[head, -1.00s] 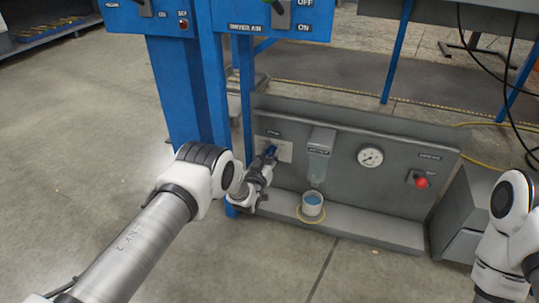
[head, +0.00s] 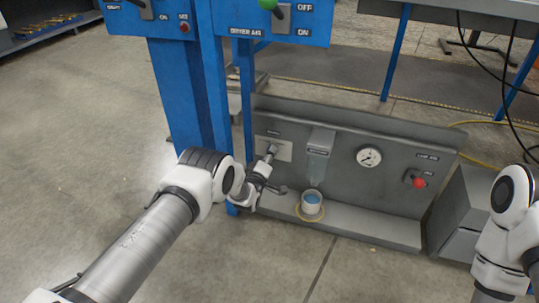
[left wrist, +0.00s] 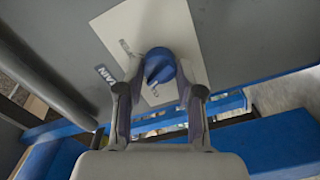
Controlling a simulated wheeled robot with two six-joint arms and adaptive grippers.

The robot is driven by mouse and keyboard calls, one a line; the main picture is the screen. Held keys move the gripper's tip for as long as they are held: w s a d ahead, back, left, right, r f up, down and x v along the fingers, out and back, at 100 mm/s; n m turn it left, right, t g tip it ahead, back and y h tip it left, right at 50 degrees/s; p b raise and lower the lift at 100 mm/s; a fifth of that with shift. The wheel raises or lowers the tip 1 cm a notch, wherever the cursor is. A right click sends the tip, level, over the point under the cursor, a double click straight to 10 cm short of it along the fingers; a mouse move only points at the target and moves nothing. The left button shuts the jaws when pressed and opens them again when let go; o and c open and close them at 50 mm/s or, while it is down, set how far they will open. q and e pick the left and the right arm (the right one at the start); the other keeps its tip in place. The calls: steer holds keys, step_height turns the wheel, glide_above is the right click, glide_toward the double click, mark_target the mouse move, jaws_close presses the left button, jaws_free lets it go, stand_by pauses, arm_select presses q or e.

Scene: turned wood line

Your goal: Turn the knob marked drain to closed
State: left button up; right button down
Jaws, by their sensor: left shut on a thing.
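My right gripper is out of view; only part of that arm shows at the right edge.
The grey panel (head: 395,187) also carries a clear bowl (head: 318,165), a gauge (head: 369,157) and a red button (head: 418,183). A cup with blue liquid (head: 312,203) stands on the ledge below. A blue post (head: 183,95) is left of the panel.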

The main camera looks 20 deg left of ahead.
arm_select(q)
steer(key=shift+n, duration=1.9)
steer(key=o, duration=1.1)
steer(key=shift+o, duration=0.2)
steer(key=s, duration=1.2)
steer(key=shift+a, duration=0.15)
